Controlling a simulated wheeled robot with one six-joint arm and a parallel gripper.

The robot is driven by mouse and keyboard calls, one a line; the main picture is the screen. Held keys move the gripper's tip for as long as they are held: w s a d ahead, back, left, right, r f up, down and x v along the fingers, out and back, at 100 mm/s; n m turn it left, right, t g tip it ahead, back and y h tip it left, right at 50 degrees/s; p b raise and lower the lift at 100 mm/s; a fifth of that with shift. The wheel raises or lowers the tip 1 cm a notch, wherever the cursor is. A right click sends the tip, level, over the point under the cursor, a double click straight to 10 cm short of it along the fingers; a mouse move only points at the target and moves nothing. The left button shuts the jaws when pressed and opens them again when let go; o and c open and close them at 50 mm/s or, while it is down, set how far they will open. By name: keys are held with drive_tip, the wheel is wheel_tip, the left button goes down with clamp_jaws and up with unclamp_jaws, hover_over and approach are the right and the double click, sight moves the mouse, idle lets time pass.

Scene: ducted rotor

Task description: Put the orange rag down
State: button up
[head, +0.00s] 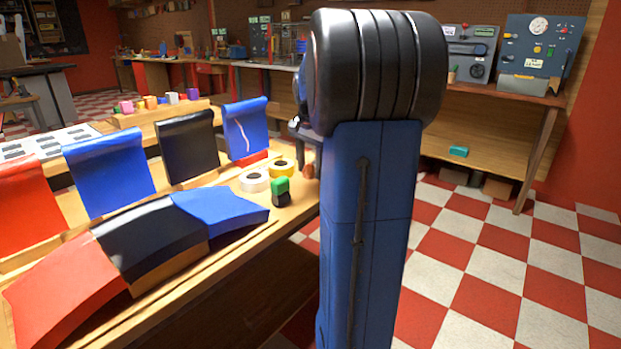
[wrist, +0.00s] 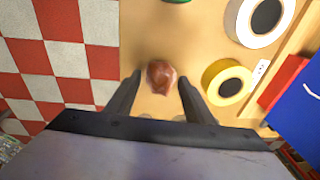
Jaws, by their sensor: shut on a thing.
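The orange rag (wrist: 161,76) is a small, crumpled, brownish-orange lump between the fingertips of my gripper (wrist: 160,82) in the wrist view. My gripper is shut on it. In the head view the rag (head: 308,172) shows as a small patch beside my arm, below my gripper (head: 305,150), near the right end of the wooden workbench (head: 222,262). My arm hides part of it. I cannot tell whether the rag touches the bench top or hangs just above it.
A white tape roll (head: 254,180), a yellow tape roll (head: 282,168) and a green-and-black item (head: 281,191) stand close by on the bench. Red, blue and black panels (head: 122,238) fill its left part. Checkered floor (wrist: 62,62) lies beyond the bench edge.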

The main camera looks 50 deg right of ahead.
sight(310, 177)
drive_tip(key=shift+f, duration=1.85)
drive_tip(key=o, duration=1.2)
drive_tip(key=shift+f, duration=0.15)
drive_tip(key=shift+c, duration=0.2)
drive_tip(key=r, duration=0.4)
drive_tip(key=a+r, duration=0.1)
drive_tip(key=r, duration=0.3)
drive_tip(key=s+r, duration=0.1)
drive_tip(key=r, duration=0.3)
drive_tip(key=shift+s+a+r, duration=0.1)
drive_tip(key=shift+a, duration=0.1)
